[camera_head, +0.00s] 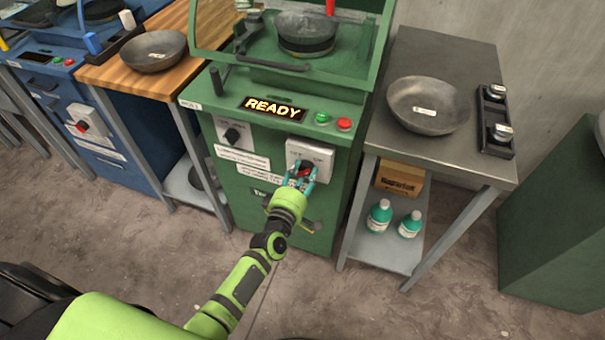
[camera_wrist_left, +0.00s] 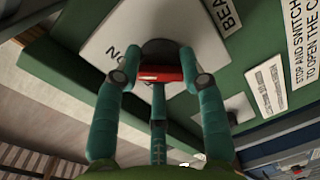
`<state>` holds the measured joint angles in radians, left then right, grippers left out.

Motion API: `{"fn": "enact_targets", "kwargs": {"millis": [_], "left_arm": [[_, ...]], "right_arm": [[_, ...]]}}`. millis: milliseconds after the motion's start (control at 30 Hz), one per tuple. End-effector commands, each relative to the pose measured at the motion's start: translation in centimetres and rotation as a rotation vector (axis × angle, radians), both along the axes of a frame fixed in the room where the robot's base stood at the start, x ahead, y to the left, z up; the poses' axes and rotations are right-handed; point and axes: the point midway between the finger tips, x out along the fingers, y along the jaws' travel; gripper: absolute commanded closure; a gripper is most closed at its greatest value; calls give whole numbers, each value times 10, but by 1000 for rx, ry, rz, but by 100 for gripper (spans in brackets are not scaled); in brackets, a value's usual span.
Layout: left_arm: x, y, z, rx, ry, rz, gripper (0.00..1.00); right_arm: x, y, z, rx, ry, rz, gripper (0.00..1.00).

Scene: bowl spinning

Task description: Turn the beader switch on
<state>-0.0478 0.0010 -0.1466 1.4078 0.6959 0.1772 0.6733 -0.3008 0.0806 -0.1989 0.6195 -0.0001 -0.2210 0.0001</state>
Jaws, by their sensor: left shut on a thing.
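The beader switch is a red knob on a white plate (camera_head: 318,153) on the front of the green machine (camera_head: 262,130). In the head view the knob is mostly covered by my left gripper (camera_head: 302,178). A lit display (camera_head: 272,108) on the machine reads READY. My right gripper is not in view.
A second dark knob (camera_head: 232,135) sits left on the panel, with green (camera_head: 322,118) and red (camera_head: 344,124) buttons above right. A metal table (camera_head: 480,165) with a bowl (camera_head: 428,105) stands right, a wooden-topped table (camera_head: 130,78) left. The floor in front is clear.

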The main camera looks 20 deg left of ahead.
Motion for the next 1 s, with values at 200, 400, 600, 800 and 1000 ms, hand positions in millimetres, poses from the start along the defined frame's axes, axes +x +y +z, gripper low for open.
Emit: {"fn": "enact_targets", "kwargs": {"millis": [200,400,600,800,1000], "left_arm": [[1,1,1,3,-3,2,35],[0,1,1,2,-1,2,35],[-4,1,0,0,0,1,35],[-35,2,2,0,2,1,35],[-79,3,5,2,3,0,35]], "right_arm": [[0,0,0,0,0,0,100],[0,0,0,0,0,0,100],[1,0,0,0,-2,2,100],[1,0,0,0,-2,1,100],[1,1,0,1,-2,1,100]]}}
